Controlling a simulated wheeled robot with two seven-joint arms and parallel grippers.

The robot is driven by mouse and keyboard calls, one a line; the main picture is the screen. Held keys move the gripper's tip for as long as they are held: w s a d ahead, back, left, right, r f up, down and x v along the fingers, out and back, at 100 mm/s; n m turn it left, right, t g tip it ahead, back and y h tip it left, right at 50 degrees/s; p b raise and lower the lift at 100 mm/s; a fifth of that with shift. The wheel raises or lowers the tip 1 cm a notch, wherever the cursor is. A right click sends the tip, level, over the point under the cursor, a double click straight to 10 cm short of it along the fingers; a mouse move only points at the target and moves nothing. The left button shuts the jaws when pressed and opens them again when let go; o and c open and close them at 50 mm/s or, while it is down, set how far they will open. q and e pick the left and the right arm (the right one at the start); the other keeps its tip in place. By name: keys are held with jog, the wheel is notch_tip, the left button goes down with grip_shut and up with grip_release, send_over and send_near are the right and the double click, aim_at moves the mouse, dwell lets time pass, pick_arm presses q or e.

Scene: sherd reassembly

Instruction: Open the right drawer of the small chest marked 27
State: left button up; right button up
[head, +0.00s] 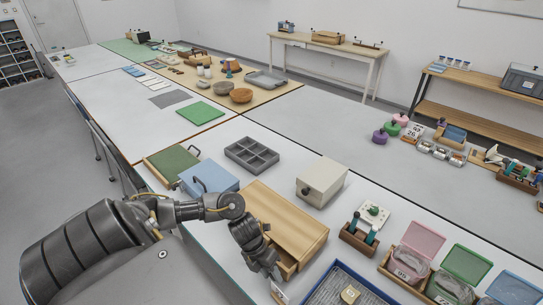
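The small chest (284,218) is light wood and stands on the near table, its front turned toward me and partly behind my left arm. I cannot read a 27 on it. At its near right end, a light wood part (287,265) shows low down beside my gripper; it looks like a drawer standing somewhat out, but my arm hides most of it. My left gripper (274,279) points down at this end of the chest, at or very near the drawer front. Its fingers are too small and dark to tell open from shut. My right gripper is out of view.
A blue box (209,178) and a green box (171,163) stand left of the chest. A grey divided tray (251,155) and a beige box (322,181) are behind it. A blue-lined tray (335,286) lies close at the right of my gripper.

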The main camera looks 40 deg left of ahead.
pick_arm(q)
jog(key=shift+o, duration=0.9)
jog(key=b+v, duration=0.1)
jog(key=v, duration=0.9)
jog(key=shift+a+r+b, duration=0.25)
jog(key=shift+r+b, duration=0.1)
jog(key=shift+s, duration=0.15)
jog(key=shift+c, duration=0.3)
